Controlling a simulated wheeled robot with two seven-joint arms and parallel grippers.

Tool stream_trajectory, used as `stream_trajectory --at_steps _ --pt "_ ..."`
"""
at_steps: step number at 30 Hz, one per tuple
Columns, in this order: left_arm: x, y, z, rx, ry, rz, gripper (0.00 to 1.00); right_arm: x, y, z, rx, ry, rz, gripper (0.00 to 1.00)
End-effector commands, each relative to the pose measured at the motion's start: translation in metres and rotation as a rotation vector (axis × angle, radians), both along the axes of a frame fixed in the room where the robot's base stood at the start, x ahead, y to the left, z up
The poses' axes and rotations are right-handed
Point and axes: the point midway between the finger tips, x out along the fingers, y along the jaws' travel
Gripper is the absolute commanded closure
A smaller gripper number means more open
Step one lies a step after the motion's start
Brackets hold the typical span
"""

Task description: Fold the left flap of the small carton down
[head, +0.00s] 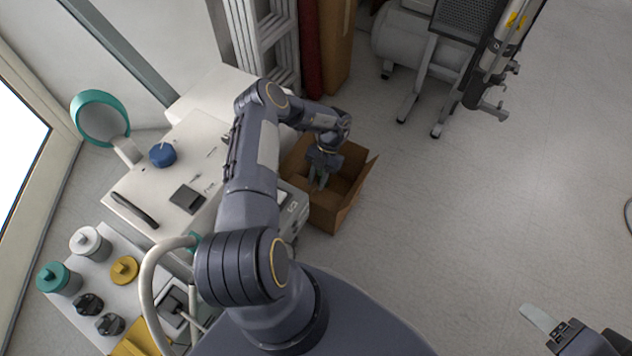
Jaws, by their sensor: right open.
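The small carton (329,213) is a brown cardboard box on the floor, open at the top. Its right flap (368,174) sticks up and outward. Its left side is partly covered by my arm and the white machine, so I cannot tell how the left flap stands. My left gripper (318,181) points down at the carton's opening, with its fingers over or inside it; the gap between the fingers is too small to judge. My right gripper (543,322) is open at the lower right, far from the carton.
A white machine (150,190) stands close left of the carton. Behind are a tall brown cardboard piece (337,45), a ladder (272,40) and a compressor tank (400,38). Jars stand on a white surface (75,312) at lower left. The floor right of the carton is clear.

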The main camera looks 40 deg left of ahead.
Motion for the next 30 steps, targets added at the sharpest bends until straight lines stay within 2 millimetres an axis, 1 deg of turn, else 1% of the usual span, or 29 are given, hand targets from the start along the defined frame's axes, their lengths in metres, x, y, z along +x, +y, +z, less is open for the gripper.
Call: stream_trajectory --at_steps 1,6,9,12,30 --pt "0.006 0.001 0.011 0.001 -0.003 0.001 0.75 0.0 0.0 0.005 0.0 0.0 0.0 0.38" --pt "0.022 0.003 0.036 0.001 -0.003 -0.001 0.75 0.0 0.0 0.013 0.0 0.0 0.0 0.38" --pt "0.029 0.003 0.046 0.002 -0.003 0.0 0.75 0.0 0.0 0.015 0.0 0.0 0.0 0.38" --pt "0.033 0.004 0.052 0.002 -0.002 0.0 0.75 0.0 0.0 0.016 0.0 0.0 0.0 0.38" --pt "0.035 0.005 0.055 0.002 -0.004 -0.002 0.75 0.0 0.0 0.016 0.0 0.0 0.0 0.38"
